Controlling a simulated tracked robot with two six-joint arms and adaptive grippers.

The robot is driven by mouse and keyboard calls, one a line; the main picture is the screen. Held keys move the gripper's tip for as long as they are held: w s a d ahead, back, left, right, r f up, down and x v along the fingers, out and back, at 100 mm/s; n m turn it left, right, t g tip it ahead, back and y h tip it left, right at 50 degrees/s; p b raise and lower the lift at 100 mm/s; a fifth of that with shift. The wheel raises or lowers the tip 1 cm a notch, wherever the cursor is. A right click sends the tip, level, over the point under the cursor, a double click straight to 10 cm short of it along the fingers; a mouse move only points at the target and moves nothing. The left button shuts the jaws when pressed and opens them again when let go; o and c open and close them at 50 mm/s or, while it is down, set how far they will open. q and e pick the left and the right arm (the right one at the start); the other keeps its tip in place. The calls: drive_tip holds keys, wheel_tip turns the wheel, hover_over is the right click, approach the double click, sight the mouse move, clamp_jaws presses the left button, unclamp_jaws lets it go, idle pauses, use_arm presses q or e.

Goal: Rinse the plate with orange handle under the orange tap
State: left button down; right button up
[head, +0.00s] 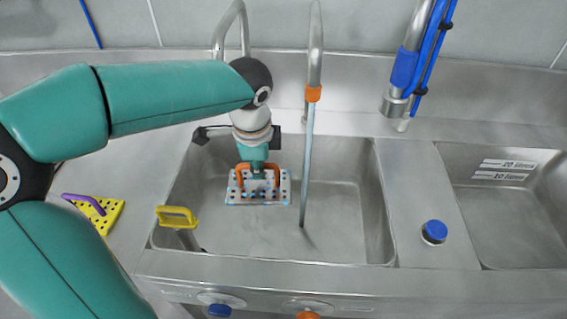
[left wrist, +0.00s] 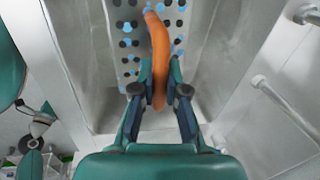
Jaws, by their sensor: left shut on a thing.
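The pale perforated plate (head: 240,198) is held in the left sink basin (head: 340,235). Its orange handle (head: 242,172) is between the fingers of my left gripper (head: 258,172), which is shut on it. The left wrist view shows the fingers (left wrist: 160,95) around the orange handle (left wrist: 158,40), with dark holes and blue spots on the plate (left wrist: 127,45). The orange tap (head: 314,94) has an orange band, and a stream (head: 307,160) runs from it into the basin. The plate is just left of the stream, apart from it in the picture. My right gripper is not in view.
A second tap (head: 218,38) stands behind my left wrist. A yellow handle (head: 178,214) is at the basin's left rim. A yellow plate with a purple handle (head: 85,202) lies on the left counter. Blue (head: 219,310) and orange (head: 307,315) knobs are on the front.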

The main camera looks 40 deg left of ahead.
use_arm(q)
drive_tip(key=s+r, duration=0.1)
drive_tip(key=s+r+p, duration=0.2)
drive_tip(key=s, duration=0.1)
drive_tip(key=shift+a+r, duration=0.2)
drive_tip(key=shift+a, duration=0.1)
drive_tip(key=shift+s+r, duration=0.25)
drive_tip(key=shift+s, duration=0.15)
